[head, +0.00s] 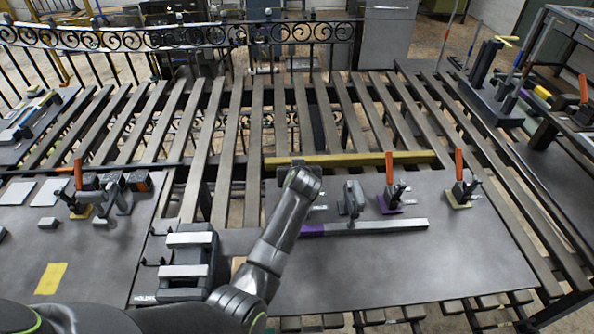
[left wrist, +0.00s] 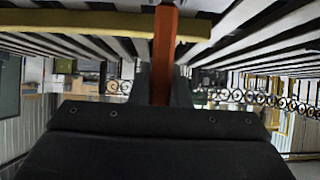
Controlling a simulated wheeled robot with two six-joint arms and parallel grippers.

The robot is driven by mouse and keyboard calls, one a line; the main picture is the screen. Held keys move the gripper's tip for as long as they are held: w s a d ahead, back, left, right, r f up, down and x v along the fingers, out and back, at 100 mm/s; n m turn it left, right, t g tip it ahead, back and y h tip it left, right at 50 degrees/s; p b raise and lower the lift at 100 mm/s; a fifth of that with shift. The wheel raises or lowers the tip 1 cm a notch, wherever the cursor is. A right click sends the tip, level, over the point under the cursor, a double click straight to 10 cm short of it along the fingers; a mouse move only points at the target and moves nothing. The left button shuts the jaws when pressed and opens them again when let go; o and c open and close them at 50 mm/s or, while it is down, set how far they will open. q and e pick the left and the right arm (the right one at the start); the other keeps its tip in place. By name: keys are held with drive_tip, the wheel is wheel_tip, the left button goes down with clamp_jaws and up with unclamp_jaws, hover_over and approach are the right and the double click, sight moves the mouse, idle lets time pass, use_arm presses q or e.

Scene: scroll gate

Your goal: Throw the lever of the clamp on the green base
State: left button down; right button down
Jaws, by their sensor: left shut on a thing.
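My left gripper (head: 297,166) reaches over the right-hand work plate, at the near side of the yellow bar. In the left wrist view the gripper (left wrist: 163,86) is shut on an upright orange lever (left wrist: 165,45), which stands between its two dark fingers. The clamp body and base under this lever are hidden by my arm, so I cannot see the base colour. Two other clamps stand to the right: one with an orange lever on a purple base (head: 389,206), one with an orange lever on a yellow base (head: 459,199). My right gripper is not in view.
A yellow bar (head: 350,159) runs along the plate's back edge. A grey upright fitting (head: 353,199) stands just right of my arm. A pale bar with a purple end (head: 370,227) lies in front. Another orange-levered clamp (head: 77,178) stands at left. The plate's front right is clear.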

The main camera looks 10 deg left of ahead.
use_arm(q)
drive_tip(key=shift+s+d+r+t, duration=0.1)
drive_tip(key=shift+s+t, duration=0.1)
drive_tip(key=shift+t, duration=0.1)
drive_tip(key=c, duration=1.4)
unclamp_jaws()
drive_tip(key=shift+o, duration=0.2)
